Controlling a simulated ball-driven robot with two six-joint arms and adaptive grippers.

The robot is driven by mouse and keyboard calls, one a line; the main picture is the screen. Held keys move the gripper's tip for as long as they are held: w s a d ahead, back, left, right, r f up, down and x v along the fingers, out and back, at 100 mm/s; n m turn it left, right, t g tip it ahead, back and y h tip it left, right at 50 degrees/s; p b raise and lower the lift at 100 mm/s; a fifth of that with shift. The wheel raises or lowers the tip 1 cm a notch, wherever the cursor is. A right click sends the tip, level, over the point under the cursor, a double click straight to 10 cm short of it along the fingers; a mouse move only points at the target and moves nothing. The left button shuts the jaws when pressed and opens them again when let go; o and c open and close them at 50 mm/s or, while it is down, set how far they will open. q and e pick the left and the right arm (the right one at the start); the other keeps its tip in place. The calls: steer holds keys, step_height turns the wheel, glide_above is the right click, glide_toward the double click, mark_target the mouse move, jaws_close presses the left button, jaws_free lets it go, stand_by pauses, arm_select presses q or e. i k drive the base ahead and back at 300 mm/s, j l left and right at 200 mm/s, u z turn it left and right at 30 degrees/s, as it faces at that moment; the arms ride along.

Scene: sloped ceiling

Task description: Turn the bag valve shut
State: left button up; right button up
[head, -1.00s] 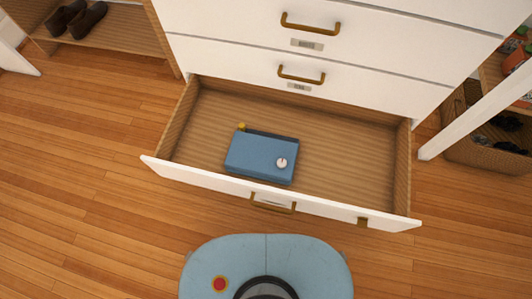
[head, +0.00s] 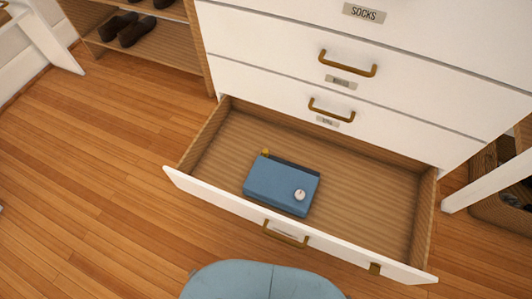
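A flat blue bag (head: 274,184) lies in the open bottom drawer (head: 370,190), in its left half close to the front panel. A small round white valve (head: 299,195) sits on top of the bag near its right front corner. A small yellow piece (head: 265,152) shows at the bag's back left corner. The valve's exact setting is too small to tell. Neither of my grippers shows in the head view.
The white dresser (head: 290,55) rises behind the drawer, with brass handles on its closed drawers. A shoe shelf (head: 150,45) stands at the left. A woven basket (head: 500,190) and a white slanted post (head: 490,178) are at the right. The wooden floor (head: 110,190) at the left is clear.

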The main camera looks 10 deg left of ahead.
mark_target(300, 195)
steer(key=k+l, duration=0.1)
steer(key=l, duration=0.25)
steer(key=k+j, duration=0.1)
steer(key=j, duration=0.25)
steer(key=k+j, duration=0.15)
steer(key=j, duration=0.2)
steer(key=k+j, duration=0.1)
steer(key=j, duration=0.25)
steer(key=k+j, duration=0.1)
steer(key=j, duration=0.25)
steer(key=u, duration=0.05)
